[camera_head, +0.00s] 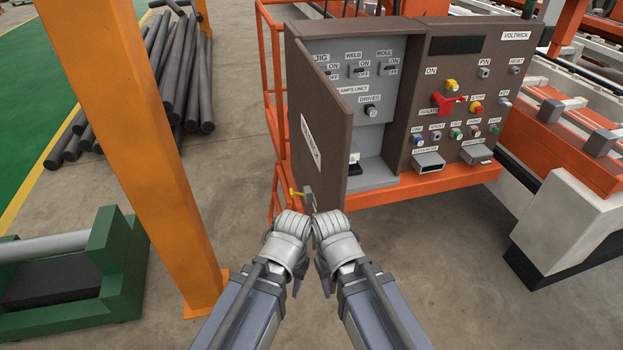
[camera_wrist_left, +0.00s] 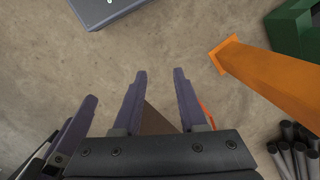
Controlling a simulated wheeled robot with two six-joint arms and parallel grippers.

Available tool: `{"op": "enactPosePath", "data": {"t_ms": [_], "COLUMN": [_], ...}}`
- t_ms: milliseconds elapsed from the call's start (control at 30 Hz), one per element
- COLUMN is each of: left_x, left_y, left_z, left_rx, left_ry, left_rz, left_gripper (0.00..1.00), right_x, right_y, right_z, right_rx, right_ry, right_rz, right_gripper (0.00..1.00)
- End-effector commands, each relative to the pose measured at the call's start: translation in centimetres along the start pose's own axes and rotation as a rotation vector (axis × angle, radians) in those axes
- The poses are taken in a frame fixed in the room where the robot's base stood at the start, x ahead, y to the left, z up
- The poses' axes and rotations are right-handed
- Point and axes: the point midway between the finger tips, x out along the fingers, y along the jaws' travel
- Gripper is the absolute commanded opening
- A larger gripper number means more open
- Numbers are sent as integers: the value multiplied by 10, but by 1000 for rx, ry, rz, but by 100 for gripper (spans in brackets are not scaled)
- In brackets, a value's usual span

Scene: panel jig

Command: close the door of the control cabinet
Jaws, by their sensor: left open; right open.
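The control cabinet (camera_head: 410,40) is brown with a grey interior of labelled switches. My left gripper (camera_head: 297,287) and right gripper (camera_head: 325,286) are side by side just in front of the door's lower edge, fingers pointing down. In the left wrist view my left gripper (camera_wrist_left: 160,72) is open, with a brown surface, probably the door, behind its fingers. I cannot tell whether either touches it.
Dark bars (camera_head: 175,70) are stacked at the back left. An orange frame (camera_head: 430,184) runs under the cabinet. A white block (camera_head: 565,220) stands right. The floor in front is clear.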

Motion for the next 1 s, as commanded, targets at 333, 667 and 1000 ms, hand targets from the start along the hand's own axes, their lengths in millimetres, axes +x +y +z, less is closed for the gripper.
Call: {"op": "enactPosePath", "data": {"t_ms": [333, 667, 1000], "left_x": [-65, -128, -137], "left_y": [-31, -82, -94], "left_z": [-51, -105, -115], "left_rx": [389, 859, 972], "left_ry": [107, 375, 452], "left_rz": [170, 254, 246], "left_gripper": [0, 0, 0], "right_x": [-64, -118, -123], "right_y": [6, 11, 12], "right_z": [4, 7, 7], "right_rx": [-1, -1, -1], "right_ry": [0, 0, 0], "right_rz": [0, 0, 0], "right_gripper": [49, 49, 49]}}
